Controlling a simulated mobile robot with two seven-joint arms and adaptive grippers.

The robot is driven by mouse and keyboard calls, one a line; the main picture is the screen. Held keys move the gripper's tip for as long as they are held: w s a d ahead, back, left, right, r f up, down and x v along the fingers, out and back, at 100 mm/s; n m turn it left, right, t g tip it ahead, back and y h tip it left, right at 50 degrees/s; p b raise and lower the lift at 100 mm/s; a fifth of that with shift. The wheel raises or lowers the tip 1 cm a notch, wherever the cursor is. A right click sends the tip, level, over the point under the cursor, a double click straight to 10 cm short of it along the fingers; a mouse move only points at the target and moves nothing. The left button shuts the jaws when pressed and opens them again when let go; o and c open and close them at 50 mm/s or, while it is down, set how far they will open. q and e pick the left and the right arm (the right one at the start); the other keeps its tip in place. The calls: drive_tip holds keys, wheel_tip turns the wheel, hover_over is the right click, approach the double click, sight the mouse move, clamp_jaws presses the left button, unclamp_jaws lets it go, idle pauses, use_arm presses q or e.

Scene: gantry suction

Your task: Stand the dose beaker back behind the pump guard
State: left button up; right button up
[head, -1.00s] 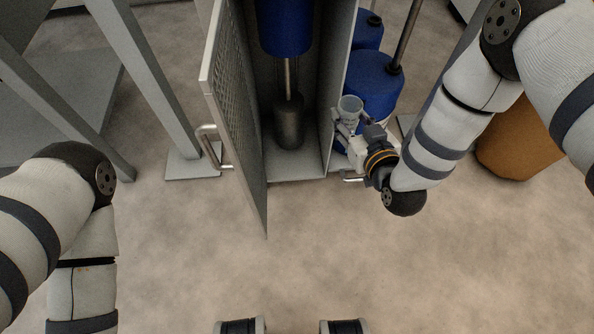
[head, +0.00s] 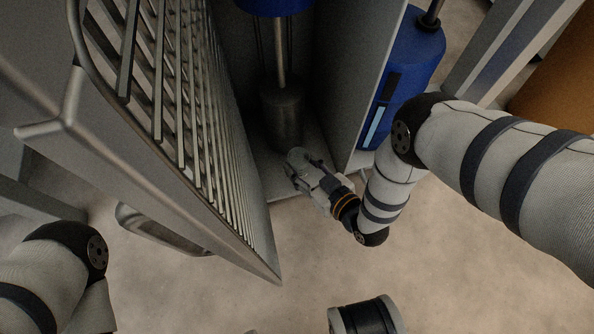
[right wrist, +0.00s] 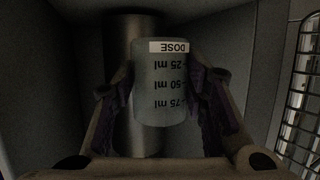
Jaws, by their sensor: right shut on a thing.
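The dose beaker (right wrist: 160,98), a pale translucent cup with a DOSE label and ml marks, is between the purple-padded fingers of my right gripper (right wrist: 163,105). In the head view the beaker (head: 298,156) is small and dim, just inside the grey housing. My right gripper (head: 307,172) is shut on it, low at the housing's open front. The steel pump cylinder (head: 282,118) stands right behind the beaker. The pump guard (head: 200,135), a slatted grey door, is swung open on the left. My left gripper is out of view; only its arm shows at lower left.
The housing floor (head: 272,178) has little bare room around the pump. The housing's right wall (head: 352,85) stands close to my right arm. The guard's handle (head: 160,232) juts out at lower left.

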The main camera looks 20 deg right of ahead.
sight(302, 176)
wheel_tip(302, 176, down, 4)
drive_tip(key=shift+f+b, duration=0.2)
drive_tip(key=shift+b, duration=1.05)
drive_tip(key=shift+r, duration=0.15)
drive_tip(key=shift+s+f+b, duration=0.1)
drive_tip(key=shift+f+b, duration=0.25)
drive_tip(key=shift+b, duration=0.05)
drive_tip(key=o, duration=1.2)
